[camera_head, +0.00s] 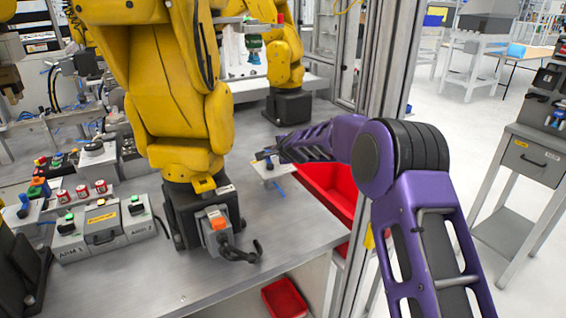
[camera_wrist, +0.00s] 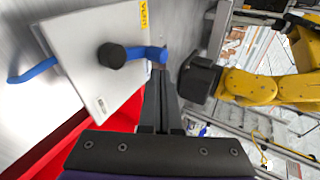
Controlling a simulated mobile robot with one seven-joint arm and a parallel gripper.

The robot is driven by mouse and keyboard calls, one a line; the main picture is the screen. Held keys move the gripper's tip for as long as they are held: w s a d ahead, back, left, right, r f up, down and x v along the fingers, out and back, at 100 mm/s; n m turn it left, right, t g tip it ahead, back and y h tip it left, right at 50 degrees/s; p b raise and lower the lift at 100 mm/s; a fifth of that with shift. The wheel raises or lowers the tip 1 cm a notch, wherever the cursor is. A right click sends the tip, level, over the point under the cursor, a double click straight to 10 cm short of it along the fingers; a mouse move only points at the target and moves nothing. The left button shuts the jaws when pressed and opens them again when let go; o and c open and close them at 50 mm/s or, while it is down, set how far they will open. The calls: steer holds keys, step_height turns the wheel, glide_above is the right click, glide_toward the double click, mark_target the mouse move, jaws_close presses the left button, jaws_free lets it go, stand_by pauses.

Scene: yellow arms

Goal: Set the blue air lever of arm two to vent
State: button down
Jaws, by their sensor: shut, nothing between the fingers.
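A white valve plate (camera_wrist: 85,80) lies at the left of the wrist view, with a yellow label (camera_wrist: 144,15) at its upper right edge that seems to read VENT. A round black hub (camera_wrist: 112,56) sits on it, and the blue lever (camera_wrist: 150,53) runs from the hub to the right, its end at the plate's edge. The plate also shows small in the head view (camera_head: 274,169), partly behind my gripper. My gripper (camera_wrist: 161,72) is shut and empty, its tips right by the lever's end; I cannot tell whether they touch.
A blue hose (camera_wrist: 32,70) leaves the plate's left side. A red bin (camera_head: 328,192) is beside the bench edge under my arm. A yellow robot arm (camera_head: 180,110) stands to the left on the bench, another (camera_head: 285,60) behind. The bench front (camera_head: 190,280) is clear.

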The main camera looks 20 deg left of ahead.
steer(key=shift+w+f+n+g+y+b, duration=0.15)
steer(key=shift+n+g+y+b, duration=0.15)
steer(key=shift+n+y, duration=0.15)
steer(key=shift+a+b, duration=0.25)
steer(key=shift+b, duration=0.05)
steer(key=shift+s, duration=0.2)
stand_by(1.0)
steer(key=shift+s+b, duration=0.55)
steer(key=shift+s, duration=0.15)
steer(key=b+v, duration=0.2)
steer(key=v, duration=1.5)
steer(key=shift+d+r, duration=0.15)
steer(key=shift+r, duration=0.1)
